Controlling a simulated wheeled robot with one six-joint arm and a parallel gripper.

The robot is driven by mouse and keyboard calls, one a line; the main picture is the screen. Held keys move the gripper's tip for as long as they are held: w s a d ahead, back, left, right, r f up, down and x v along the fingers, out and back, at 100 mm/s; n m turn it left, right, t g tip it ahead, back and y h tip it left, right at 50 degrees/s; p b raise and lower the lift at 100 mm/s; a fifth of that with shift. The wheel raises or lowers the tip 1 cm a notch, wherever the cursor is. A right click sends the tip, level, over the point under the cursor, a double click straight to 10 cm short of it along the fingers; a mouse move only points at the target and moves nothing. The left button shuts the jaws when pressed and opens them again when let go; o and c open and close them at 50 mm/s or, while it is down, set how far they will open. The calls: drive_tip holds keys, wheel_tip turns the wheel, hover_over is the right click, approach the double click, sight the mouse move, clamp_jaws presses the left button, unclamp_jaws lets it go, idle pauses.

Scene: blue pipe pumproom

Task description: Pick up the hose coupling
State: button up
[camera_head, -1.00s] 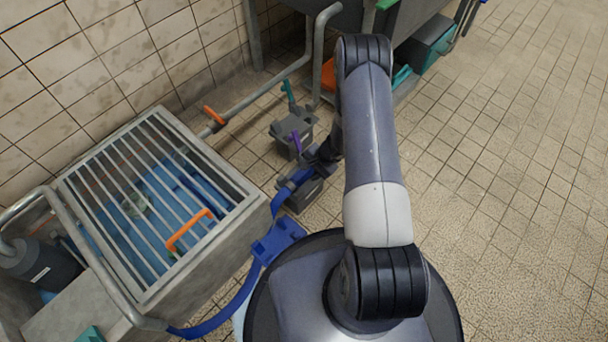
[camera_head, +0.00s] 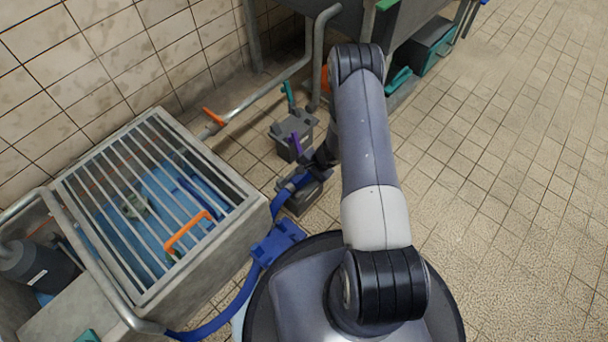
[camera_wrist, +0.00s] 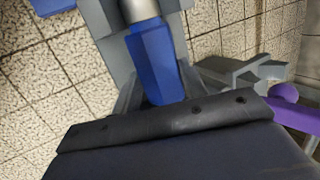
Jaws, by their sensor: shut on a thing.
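The hose coupling (camera_head: 297,182) is a blue piece at the end of the blue hose, over a grey block-like stand (camera_head: 302,198) on the floor. In the wrist view the blue faceted coupling (camera_wrist: 154,62) has a metal collar at its top and runs down behind the dark edge of my gripper (camera_wrist: 165,125). My gripper (camera_head: 312,170) is shut on the coupling, low beside the stand. Its fingertips are mostly hidden by the arm and by its own body. I cannot tell whether the coupling still touches the stand.
A second grey box (camera_head: 292,136) with a purple handle (camera_head: 295,144) stands just behind. A grated basin (camera_head: 160,205) with an orange handle is at left. A blue bracket (camera_head: 277,243) lies near my base. Open tiled floor (camera_head: 500,180) is at right.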

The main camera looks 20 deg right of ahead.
sight(306, 175)
wheel_tip(306, 175, up, 9)
drive_tip(key=p, duration=0.3)
drive_tip(key=shift+s+a+r, duration=0.15)
drive_tip(key=shift+r, duration=0.15)
drive_tip(key=s+a+b, duration=0.2)
drive_tip(key=b, duration=0.1)
drive_tip(key=s+a+b, duration=0.2)
drive_tip(key=s+b, duration=0.1)
drive_tip(key=s+a+b, duration=0.2)
drive_tip(key=b, duration=0.2)
drive_tip(key=shift+s+r, duration=0.25)
drive_tip(key=shift+s, duration=0.05)
drive_tip(key=shift+s+a, duration=1)
drive_tip(key=shift+s, duration=0.35)
drive_tip(key=shift+s+a, duration=1.05)
drive_tip(key=shift+s, duration=0.25)
drive_tip(key=shift+s+a, duration=1)
drive_tip(key=shift+s, duration=0.35)
clamp_jaws()
drive_tip(key=shift+a, duration=0.1)
drive_tip(key=shift+s+a, duration=0.85)
drive_tip(key=shift+a, duration=0.35)
drive_tip(key=shift+s+a, duration=0.85)
drive_tip(key=shift+a, duration=0.3)
